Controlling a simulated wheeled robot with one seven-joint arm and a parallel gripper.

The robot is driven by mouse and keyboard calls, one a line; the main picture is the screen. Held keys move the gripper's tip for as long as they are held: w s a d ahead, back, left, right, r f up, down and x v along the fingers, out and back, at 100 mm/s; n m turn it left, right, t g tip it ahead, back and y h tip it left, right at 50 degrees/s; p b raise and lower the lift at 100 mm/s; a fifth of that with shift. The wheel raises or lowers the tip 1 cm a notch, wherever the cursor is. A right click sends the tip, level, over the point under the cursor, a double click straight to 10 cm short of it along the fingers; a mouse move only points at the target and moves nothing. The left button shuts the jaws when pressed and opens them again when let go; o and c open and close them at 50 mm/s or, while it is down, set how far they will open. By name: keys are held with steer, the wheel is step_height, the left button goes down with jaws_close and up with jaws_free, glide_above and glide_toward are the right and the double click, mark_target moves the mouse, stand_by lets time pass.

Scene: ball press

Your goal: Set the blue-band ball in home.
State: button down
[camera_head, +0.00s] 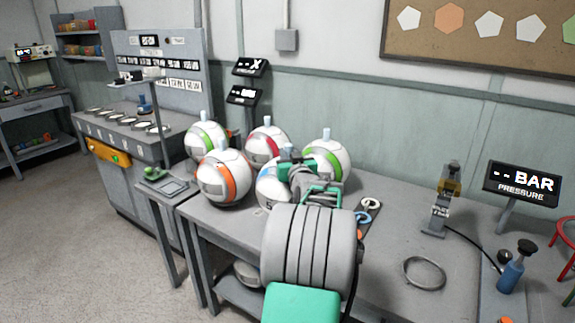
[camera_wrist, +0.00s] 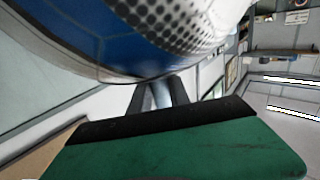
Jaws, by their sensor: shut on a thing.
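The blue-band ball (camera_head: 268,190) is white with a blue patch and sits in the front row of balls, partly hidden behind my arm and gripper. It fills the top of the wrist view, with its blue band (camera_wrist: 95,38) and a dotted grey patch. My gripper (camera_head: 291,163) is at the top of this ball and shut on it. In the wrist view the dark gripper fingers (camera_wrist: 158,95) meet the ball's edge; the exact grip point is hidden. I cannot tell which place is home.
An orange-band ball (camera_head: 224,178), two green-band balls (camera_head: 207,138) (camera_head: 327,158) and a red-band ball (camera_head: 266,146) crowd around it. A metal ring (camera_head: 424,272) lies on the table's right part. A pump (camera_head: 511,270) and a pressure display (camera_head: 521,184) stand farther right.

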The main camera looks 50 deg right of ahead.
steer(key=shift+w+d+f, duration=0.1)
steer(key=shift+w+f, duration=0.05)
steer(key=shift+w, duration=0.05)
step_height(320, 180, down, 3)
steer(key=shift+w+f, duration=0.1)
steer(key=shift+f, duration=0.15)
steer(key=shift+f+b, duration=0.2)
steer(key=shift+b, duration=0.15)
steer(key=c, duration=1.2)
jaws_free()
steer(key=shift+c, duration=0.2)
